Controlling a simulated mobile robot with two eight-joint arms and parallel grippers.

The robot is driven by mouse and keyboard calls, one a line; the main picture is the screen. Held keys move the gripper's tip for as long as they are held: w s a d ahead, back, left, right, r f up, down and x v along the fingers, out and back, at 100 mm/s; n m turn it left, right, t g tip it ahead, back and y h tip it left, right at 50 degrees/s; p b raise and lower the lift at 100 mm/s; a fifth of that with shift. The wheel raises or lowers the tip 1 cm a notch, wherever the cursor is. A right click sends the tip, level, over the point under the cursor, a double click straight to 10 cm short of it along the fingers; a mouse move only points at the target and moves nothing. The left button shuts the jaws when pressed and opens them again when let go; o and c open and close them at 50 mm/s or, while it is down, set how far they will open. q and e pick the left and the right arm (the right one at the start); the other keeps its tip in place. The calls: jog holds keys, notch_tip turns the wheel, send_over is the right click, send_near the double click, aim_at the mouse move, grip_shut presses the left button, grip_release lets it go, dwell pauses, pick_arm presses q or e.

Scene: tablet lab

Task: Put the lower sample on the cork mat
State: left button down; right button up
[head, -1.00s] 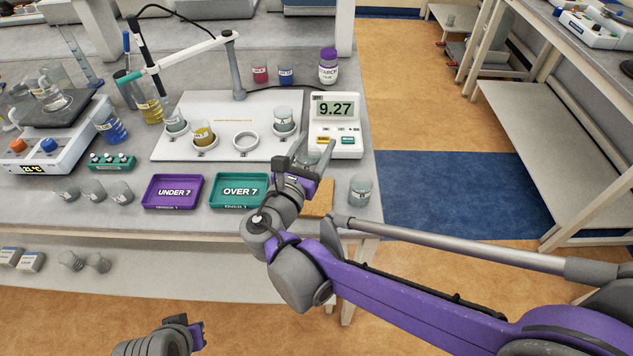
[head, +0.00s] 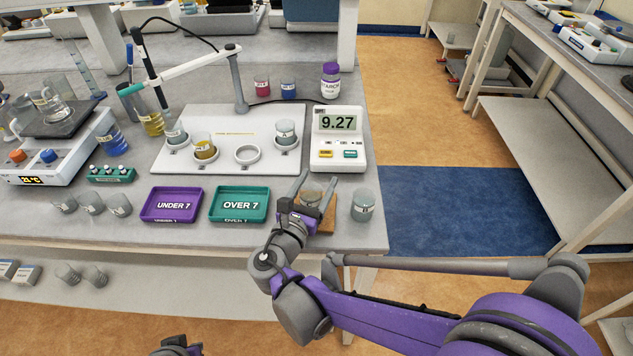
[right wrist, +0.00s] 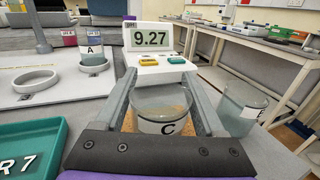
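A glass beaker labelled C (right wrist: 160,112) stands upright on the brown cork mat (head: 327,220); it also shows in the head view (head: 311,198). My right gripper (head: 314,186) has one finger on each side of this beaker. In the right wrist view the fingers (right wrist: 160,85) look spread, with narrow gaps showing cork beside the glass. A second beaker (head: 363,205) with greyish liquid stands just right of the mat, apart from the gripper (right wrist: 240,108). My left gripper (head: 180,347) is cut off at the bottom edge, its fingers hidden.
The pH meter (head: 337,140) reads 9.27 behind the mat. The white plate (head: 228,120) holds several beakers and an empty ring. Purple UNDER 7 (head: 172,220) and teal OVER 7 (head: 240,217) trays lie empty to the left. The table's right edge is close to the second beaker.

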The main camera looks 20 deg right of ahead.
jog(key=shift+o, duration=1.3)
jog(key=shift+r, duration=0.1)
jog(key=shift+s+a+r, duration=0.1)
jog(key=shift+s+a, duration=0.05)
jog(key=v, duration=1.1)
jog(key=shift+s+a, duration=0.15)
jog(key=shift+s, duration=0.1)
